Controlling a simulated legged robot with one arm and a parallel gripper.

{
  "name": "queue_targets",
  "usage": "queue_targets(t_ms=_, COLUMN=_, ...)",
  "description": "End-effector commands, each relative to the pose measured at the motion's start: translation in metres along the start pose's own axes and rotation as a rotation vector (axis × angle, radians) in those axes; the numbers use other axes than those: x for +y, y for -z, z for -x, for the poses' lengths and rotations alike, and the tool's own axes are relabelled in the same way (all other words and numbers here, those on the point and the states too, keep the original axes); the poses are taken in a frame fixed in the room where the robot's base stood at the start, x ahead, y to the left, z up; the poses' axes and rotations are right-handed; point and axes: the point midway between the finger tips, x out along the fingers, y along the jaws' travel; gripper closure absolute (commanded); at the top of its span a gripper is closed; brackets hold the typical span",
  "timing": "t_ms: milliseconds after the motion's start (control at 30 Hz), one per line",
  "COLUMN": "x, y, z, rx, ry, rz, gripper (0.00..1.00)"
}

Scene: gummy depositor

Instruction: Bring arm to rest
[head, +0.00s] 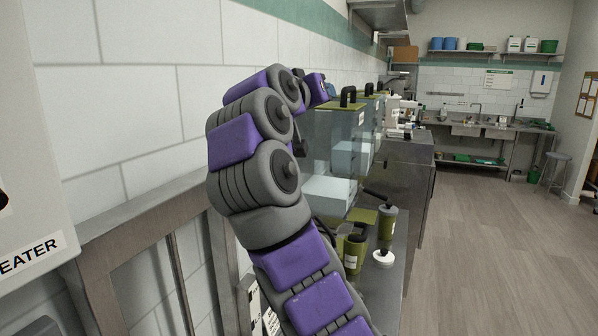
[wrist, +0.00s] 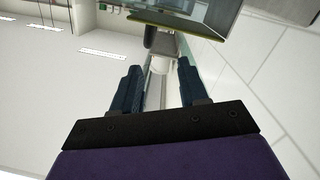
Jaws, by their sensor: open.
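My purple and grey arm rises from the bottom of the head view, with its folded joints in front of the tiled wall. My gripper shows in the wrist view (wrist: 158,70), its two dark fingers apart with nothing held between them. In the head view the gripper is mostly hidden behind the arm's joints, so its exact place is hard to tell. Beyond the fingers in the wrist view is part of a clear box with an olive edge (wrist: 180,24).
Clear machine housings with olive lids (head: 335,125) stand on the bench right behind the arm. Olive canisters (head: 388,222) and a white round piece (head: 383,258) sit near the bench edge. A heater cabinet (head: 30,150) is at left. Open floor (head: 480,240) lies to the right.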

Motion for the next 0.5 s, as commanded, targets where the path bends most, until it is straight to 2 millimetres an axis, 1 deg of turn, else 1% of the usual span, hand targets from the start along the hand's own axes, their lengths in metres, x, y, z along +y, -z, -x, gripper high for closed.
queue_targets(t_ms=167, x=0.0, y=-0.006, z=-0.01, rx=-0.07, ry=-0.025, rz=0.103, gripper=0.57)
queue_targets(t_ms=267, x=0.002, y=-0.015, z=-0.016, rx=-0.118, ry=-0.033, rz=0.153, gripper=0.57)
queue_targets(t_ms=367, x=0.007, y=-0.025, z=-0.021, rx=-0.167, ry=-0.041, rz=0.195, gripper=0.57)
queue_targets(t_ms=500, x=0.017, y=-0.044, z=-0.029, rx=-0.244, ry=-0.046, rz=0.244, gripper=0.57)
